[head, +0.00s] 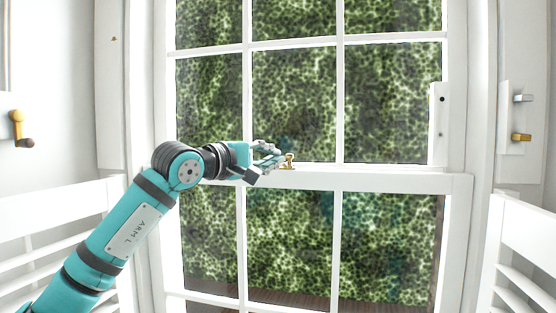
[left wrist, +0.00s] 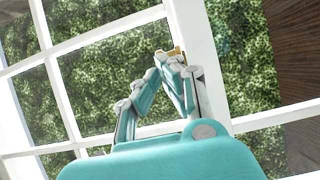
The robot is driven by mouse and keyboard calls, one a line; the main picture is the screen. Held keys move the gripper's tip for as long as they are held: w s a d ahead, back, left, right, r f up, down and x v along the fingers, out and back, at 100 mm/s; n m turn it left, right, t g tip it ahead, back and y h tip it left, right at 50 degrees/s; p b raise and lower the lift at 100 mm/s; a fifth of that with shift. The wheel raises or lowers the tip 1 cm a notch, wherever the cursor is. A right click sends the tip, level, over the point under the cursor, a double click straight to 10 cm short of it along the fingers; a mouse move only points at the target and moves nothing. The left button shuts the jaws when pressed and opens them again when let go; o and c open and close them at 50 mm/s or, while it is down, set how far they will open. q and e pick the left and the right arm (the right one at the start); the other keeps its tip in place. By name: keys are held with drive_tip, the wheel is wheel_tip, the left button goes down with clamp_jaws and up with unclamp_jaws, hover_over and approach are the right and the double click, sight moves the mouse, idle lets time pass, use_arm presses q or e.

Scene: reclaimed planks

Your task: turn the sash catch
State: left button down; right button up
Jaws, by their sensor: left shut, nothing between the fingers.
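The brass sash catch (head: 289,161) sits on the white meeting rail (head: 380,177) in the middle of the sash window. My left gripper (head: 279,159) reaches in from the left, with its fingertips right at the catch. In the left wrist view the fingers (left wrist: 172,60) are together with nothing between them, and a bit of the brass catch (left wrist: 178,50) shows just past their tips. I cannot tell whether the fingers touch the catch. Most of the catch is hidden by the fingers in that view. My right gripper is not in view.
White slatted shutters stand low on the left (head: 60,205) and right (head: 525,230). A brass handle (head: 17,130) is on the left wall, and a plate with a brass lever (head: 521,137) is on the right. Green foliage fills the panes.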

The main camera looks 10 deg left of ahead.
use_arm(q)
drive_tip(key=s+a+b, duration=0.2)
drive_tip(key=s+b, duration=0.2)
drive_tip(key=s, duration=0.6)
drive_tip(key=shift+s+a+b, duration=0.25)
drive_tip(key=shift+a+b, duration=0.1)
drive_tip(key=shift+r, duration=0.1)
